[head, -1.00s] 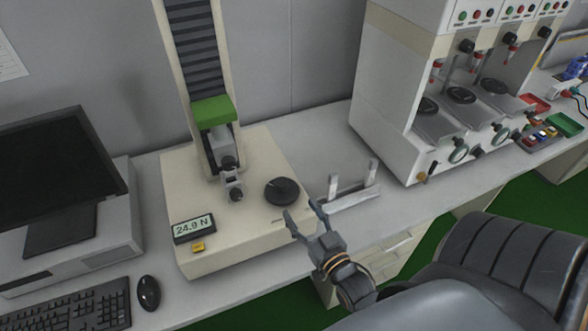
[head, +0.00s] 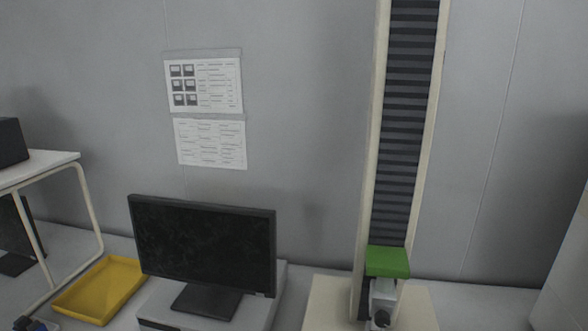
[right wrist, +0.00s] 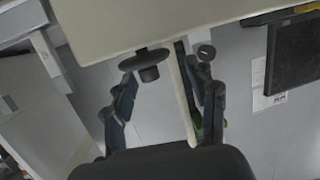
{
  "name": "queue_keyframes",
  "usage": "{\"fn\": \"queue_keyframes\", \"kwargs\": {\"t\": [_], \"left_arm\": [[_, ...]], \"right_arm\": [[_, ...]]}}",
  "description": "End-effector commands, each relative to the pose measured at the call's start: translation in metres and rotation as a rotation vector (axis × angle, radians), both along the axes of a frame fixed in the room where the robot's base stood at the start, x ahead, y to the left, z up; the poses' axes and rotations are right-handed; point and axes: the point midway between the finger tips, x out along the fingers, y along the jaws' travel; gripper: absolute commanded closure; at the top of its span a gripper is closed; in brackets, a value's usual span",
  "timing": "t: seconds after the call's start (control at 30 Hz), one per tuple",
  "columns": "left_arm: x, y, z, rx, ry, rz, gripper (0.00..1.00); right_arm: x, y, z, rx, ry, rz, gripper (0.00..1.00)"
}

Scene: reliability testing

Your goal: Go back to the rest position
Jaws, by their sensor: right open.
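My right gripper (right wrist: 165,80) shows in the right wrist view with its two dark fingers spread apart. It is open and nothing is between its fingers that I can see as held. The cream testing machine (head: 422,310) stands at the lower right of the head view, with its tall column (head: 408,130) and green head block (head: 388,261). In the right wrist view its base (right wrist: 130,22) fills the top, and its round black plate (right wrist: 148,62) appears near the left finger. Neither gripper is in the head view.
A dark monitor (head: 205,240) stands left of the machine and shows in the right wrist view (right wrist: 292,58). A yellow tray (head: 100,290) lies further left beside a white raised shelf (head: 40,168). Paper sheets (head: 205,85) hang on the grey wall.

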Motion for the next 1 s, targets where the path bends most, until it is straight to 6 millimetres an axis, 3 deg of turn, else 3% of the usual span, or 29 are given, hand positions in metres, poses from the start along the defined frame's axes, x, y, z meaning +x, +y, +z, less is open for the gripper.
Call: {"fn": "queue_keyframes", "kwargs": {"t": [0.27,0.43,0.93,1.0], "left_arm": [[0.0,0.0,0.0,0.0,-0.001,0.0,1.0],[0.0,0.0,0.0,0.0,-0.001,0.0,1.0],[0.0,0.0,0.0,0.0,-0.001,0.001,1.0],[0.0,0.0,-0.001,0.0,-0.001,0.001,1.0]], "right_arm": [[-0.023,0.039,-0.016,-0.001,0.362,0.09,0.42],[-0.058,0.058,-0.021,-0.016,0.601,0.14,0.42],[-0.149,0.074,-0.007,-0.071,1.021,0.208,0.42],[-0.146,0.074,-0.027,-0.071,1.036,0.207,0.42]]}}
